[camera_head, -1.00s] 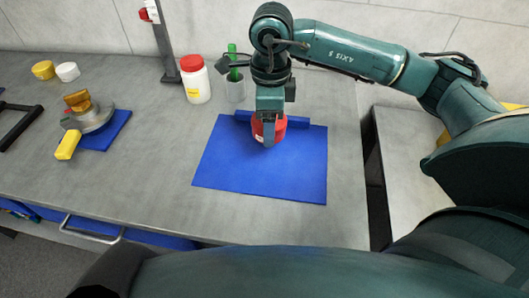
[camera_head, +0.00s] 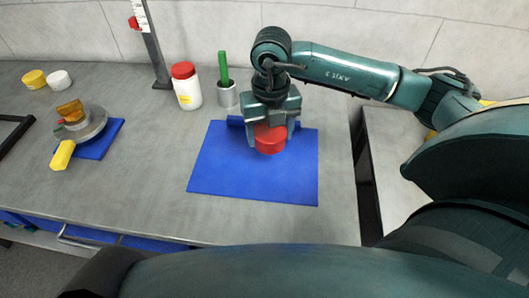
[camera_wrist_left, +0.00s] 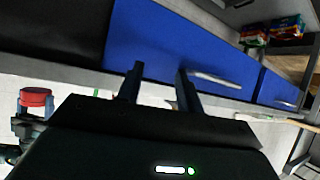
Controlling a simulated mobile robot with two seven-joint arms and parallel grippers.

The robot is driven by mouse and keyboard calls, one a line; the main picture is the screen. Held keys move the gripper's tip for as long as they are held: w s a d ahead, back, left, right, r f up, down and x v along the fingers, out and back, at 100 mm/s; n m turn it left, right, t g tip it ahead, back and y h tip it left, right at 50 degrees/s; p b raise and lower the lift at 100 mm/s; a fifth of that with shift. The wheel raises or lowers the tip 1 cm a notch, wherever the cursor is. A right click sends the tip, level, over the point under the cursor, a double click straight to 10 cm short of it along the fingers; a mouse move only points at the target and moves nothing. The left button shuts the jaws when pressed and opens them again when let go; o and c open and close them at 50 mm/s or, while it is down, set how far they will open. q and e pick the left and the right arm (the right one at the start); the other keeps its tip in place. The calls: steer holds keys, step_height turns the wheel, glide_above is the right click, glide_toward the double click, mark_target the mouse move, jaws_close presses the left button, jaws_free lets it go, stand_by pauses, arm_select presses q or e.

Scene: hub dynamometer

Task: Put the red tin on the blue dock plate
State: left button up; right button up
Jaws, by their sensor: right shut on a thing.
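The red tin (camera_head: 270,143) is held between the fingers of my right gripper (camera_head: 270,132), which points down and is shut on it. The tin is over the back part of the large blue plate (camera_head: 245,178), near its raised rear strip. I cannot tell whether the tin's underside touches the plate. My left gripper is outside the head view. In the left wrist view its two dark fingers (camera_wrist_left: 159,88) are apart with nothing between them, in front of blue drawer fronts.
A white jar with a red lid (camera_head: 186,88) and a metal cup with a green tool (camera_head: 227,92) stand behind the plate. At the left, a round metal device (camera_head: 88,125) sits on a smaller blue mat (camera_head: 110,137). The grey bench between is clear.

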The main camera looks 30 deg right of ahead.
mark_target(270, 130)
steer(key=shift+f, duration=3.3)
steer(key=shift+f, duration=0.1)
steer(key=shift+f, duration=0.15)
steer(key=o, duration=1.2)
step_height(270, 130, up, 12)
steer(key=shift+r, duration=0.25)
